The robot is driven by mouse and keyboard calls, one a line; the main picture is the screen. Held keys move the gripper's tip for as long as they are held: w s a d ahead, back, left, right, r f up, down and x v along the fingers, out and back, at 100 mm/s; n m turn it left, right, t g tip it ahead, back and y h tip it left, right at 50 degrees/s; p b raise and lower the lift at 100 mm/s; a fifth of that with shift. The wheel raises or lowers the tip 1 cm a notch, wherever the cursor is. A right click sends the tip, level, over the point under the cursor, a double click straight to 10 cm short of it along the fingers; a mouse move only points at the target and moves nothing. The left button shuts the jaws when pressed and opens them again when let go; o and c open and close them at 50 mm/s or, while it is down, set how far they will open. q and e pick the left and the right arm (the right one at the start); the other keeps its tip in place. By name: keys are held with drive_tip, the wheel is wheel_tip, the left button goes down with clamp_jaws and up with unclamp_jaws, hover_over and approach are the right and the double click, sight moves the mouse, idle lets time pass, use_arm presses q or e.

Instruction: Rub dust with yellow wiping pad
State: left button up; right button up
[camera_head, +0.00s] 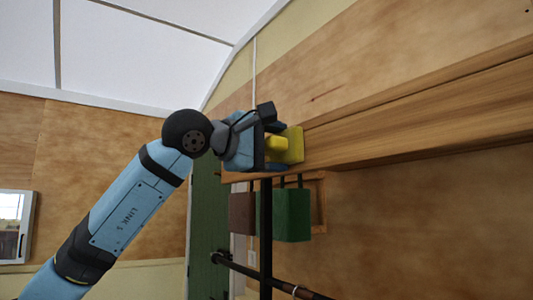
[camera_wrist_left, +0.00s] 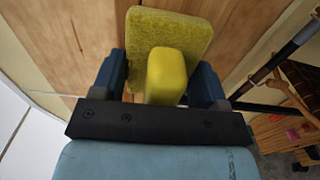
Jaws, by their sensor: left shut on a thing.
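The yellow wiping pad (camera_head: 295,145) has a flat sponge plate with a paler block handle on its back. My left gripper (camera_head: 277,143) is shut on that handle. In the left wrist view the pad (camera_wrist_left: 170,24) stands out beyond the gripper (camera_wrist_left: 165,85), with a blue-grey finger on each side of the handle. The pad is at the left end of a long wooden ledge (camera_head: 410,118) on the plywood wall. I cannot tell whether its face touches the wood. No dust can be made out. My right gripper is not in view.
Below the ledge's left end hang a green bag-like thing (camera_head: 292,214) and a brown one (camera_head: 242,212). A dark upright post (camera_head: 266,245) and a dark rod (camera_head: 272,279) are close below the gripper. A green panel (camera_head: 205,225) stands behind. The wall above the ledge is bare.

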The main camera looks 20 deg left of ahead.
use_arm(q)
drive_tip(key=shift+s+d, duration=0.1)
drive_tip(key=shift+d, duration=0.1)
drive_tip(key=shift+s+a+f+b, duration=0.15)
drive_tip(key=shift+s+a+b, duration=0.15)
drive_tip(key=shift+s+b, duration=0.05)
drive_tip(key=shift+b+v, duration=0.6)
drive_tip(key=shift+v, duration=1.85)
drive_tip(key=shift+b+v, duration=0.45)
drive_tip(key=shift+v, duration=1)
